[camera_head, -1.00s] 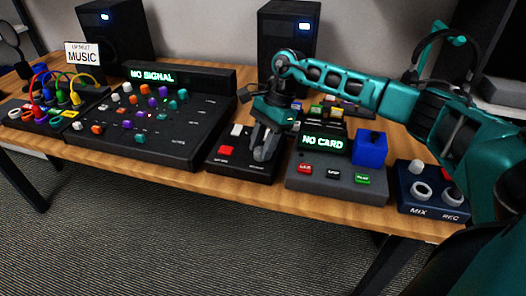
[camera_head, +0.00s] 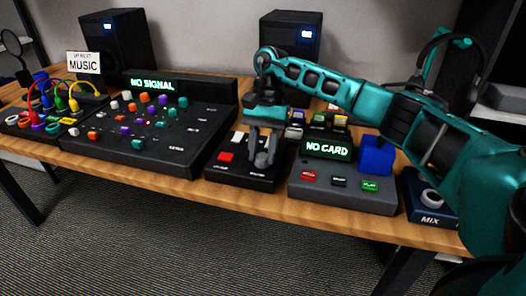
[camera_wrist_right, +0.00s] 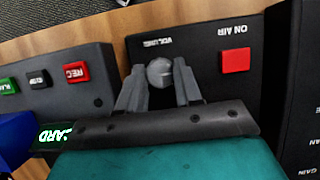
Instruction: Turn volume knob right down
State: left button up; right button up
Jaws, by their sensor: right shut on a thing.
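The volume knob (camera_wrist_right: 160,72) is a round grey knob on a black box (camera_head: 219,171), beside a printed label that reads VOLUME in the right wrist view. My right gripper (camera_wrist_right: 160,80) is shut on the knob, with one finger on each side of it. In the head view my right gripper (camera_head: 262,157) comes down from above onto the right part of the black box, and its fingers mostly hide the knob. My left gripper is not in either view.
A red ON AIR button (camera_wrist_right: 235,60) and a white piece (camera_head: 237,138) are on the same box. The NO CARD device (camera_head: 340,190) stands close on the right, the NO SIGNAL mixer (camera_head: 150,155) close on the left. A MIX box (camera_head: 430,205) is at the far right.

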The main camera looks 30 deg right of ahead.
dwell(0.4)
jog(key=o, duration=1)
jog(key=p+v, duration=0.2)
jog(key=v, duration=1.1)
jog(key=shift+p, duration=0.3)
jog(key=shift+a, duration=0.1)
